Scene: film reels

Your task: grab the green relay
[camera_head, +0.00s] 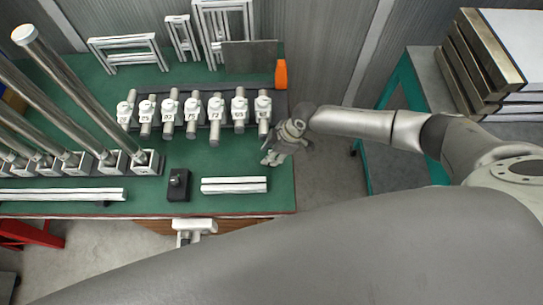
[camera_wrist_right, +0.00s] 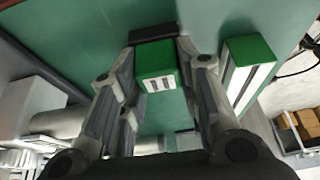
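In the right wrist view, a small green relay (camera_wrist_right: 157,68) with a white end face and two dark slots lies between the fingertips of my right gripper (camera_wrist_right: 156,75). The fingers are apart, one on each side of it; I cannot make out whether they touch it. In the head view, my right gripper (camera_head: 273,154) is low over the right edge of the green table, and I cannot pick out the relay there. My left gripper cannot be made out.
A green-and-white bar (camera_wrist_right: 248,68) lies right of the relay in the wrist view. In the head view, a row of metal rollers (camera_head: 191,112) stands behind, with a white bar (camera_head: 234,185) and black box (camera_head: 178,185) in front. An orange piece (camera_head: 281,74) stands at the table's back.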

